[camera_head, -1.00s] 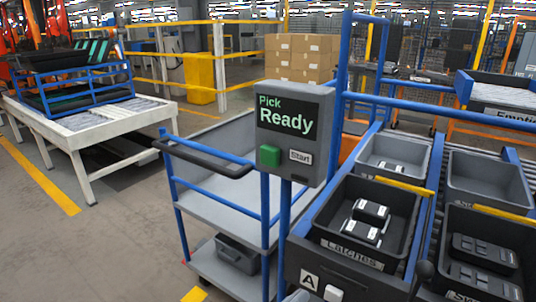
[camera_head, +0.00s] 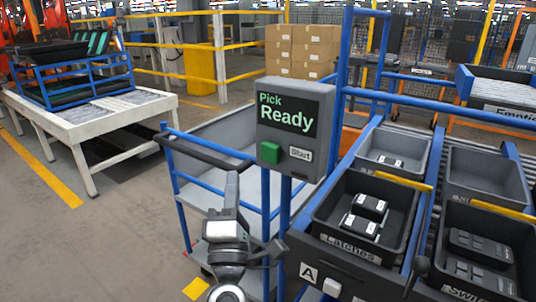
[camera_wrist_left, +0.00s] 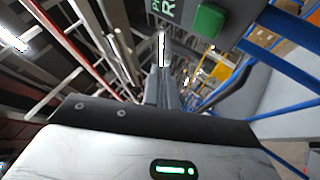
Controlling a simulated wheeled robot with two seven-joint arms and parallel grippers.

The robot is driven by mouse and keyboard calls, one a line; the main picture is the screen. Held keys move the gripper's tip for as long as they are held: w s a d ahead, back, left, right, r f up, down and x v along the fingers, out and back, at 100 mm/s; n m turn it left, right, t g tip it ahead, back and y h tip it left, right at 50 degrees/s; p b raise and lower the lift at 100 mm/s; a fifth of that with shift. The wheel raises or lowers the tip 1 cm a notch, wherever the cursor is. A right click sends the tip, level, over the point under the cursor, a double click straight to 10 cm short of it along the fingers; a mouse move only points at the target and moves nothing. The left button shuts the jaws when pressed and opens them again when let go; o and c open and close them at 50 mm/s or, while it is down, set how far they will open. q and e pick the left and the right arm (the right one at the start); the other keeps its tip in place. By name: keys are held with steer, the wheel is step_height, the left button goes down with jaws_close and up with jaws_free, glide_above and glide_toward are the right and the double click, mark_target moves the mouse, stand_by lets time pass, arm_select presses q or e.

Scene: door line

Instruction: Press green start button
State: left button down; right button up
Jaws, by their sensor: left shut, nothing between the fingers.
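The green start button (camera_head: 268,153) sits at the lower left of a grey panel (camera_head: 322,140). The panel's screen reads "Pick Ready", and a "Start" label is right of the button. My left gripper (camera_head: 232,178) points up, below and left of the button, apart from it in the picture. Its fingers are shut and empty. In the left wrist view, the fingers (camera_wrist_left: 162,55) are together, and the button (camera_wrist_left: 209,19) shows to their upper right. My right gripper is not in view.
A grey cart (camera_head: 205,190) with blue posts and a black handle stands behind the arm. Bins, one marked "Latches" (camera_head: 350,247), fill the right. A white table (camera_head: 85,125) is at the left. Floor between is clear.

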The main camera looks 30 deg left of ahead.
arm_select(q)
steer(key=b, duration=0.2)
glide_toward(262, 145)
step_height(262, 145, up, 3)
steer(key=w+a, duration=0.2)
steer(key=shift+w+f, duration=0.15)
steer(key=shift+w, duration=0.3)
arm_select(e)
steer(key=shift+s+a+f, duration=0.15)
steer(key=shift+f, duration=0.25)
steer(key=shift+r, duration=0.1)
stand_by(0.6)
arm_select(q)
steer(key=shift+w, duration=0.15)
stand_by(0.3)
steer(key=shift+w, duration=0.25)
